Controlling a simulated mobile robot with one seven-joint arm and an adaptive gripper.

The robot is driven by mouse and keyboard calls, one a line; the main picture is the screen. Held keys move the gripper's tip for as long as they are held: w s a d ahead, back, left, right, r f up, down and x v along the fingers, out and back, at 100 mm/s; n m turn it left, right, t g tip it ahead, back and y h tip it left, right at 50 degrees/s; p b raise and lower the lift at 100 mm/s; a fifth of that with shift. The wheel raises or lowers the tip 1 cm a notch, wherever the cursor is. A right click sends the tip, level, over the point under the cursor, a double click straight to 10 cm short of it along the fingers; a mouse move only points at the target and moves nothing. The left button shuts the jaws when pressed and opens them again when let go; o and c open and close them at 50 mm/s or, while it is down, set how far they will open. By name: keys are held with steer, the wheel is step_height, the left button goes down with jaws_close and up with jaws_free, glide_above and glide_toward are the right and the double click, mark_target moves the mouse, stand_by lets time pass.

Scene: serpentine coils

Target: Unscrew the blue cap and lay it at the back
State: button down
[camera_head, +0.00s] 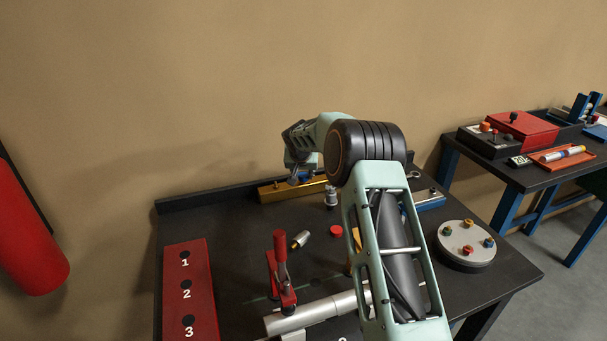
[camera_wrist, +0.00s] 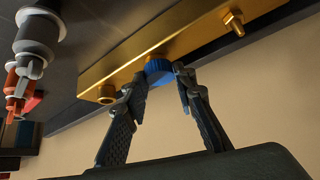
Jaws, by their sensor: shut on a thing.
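The blue cap (camera_wrist: 158,69) is a small round knob at the gold bar (camera_wrist: 120,75) in the wrist view. My gripper (camera_wrist: 160,78) has its two dark fingers on either side of the cap and is shut on it. The cap looks to be against the bar; whether its thread is still engaged I cannot tell. In the head view my gripper (camera_head: 297,176) points down over the gold bar (camera_head: 272,193) at the back of the dark table (camera_head: 225,222). There the cap is hidden by my gripper.
A grey cylindrical part (camera_wrist: 38,38) stands left of the bar in the wrist view. A red numbered panel (camera_head: 191,270), a red-handled clamp (camera_head: 282,270), a metal tube (camera_head: 318,312) and a round disc with knobs (camera_head: 455,250) are on the table. A low edge (camera_head: 185,202) runs along the back.

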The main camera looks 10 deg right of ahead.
mark_target(303, 177)
steer(key=shift+a+r, duration=0.25)
steer(key=shift+r, duration=0.8)
steer(key=shift+d+r+p, duration=0.1)
steer(key=shift+r+p, duration=0.3)
steer(key=shift+r, duration=0.05)
steer(key=shift+r, duration=0.1)
steer(key=shift+d+r+p, duration=0.1)
steer(key=shift+r+p, duration=0.8)
steer(key=shift+r, duration=1.05)
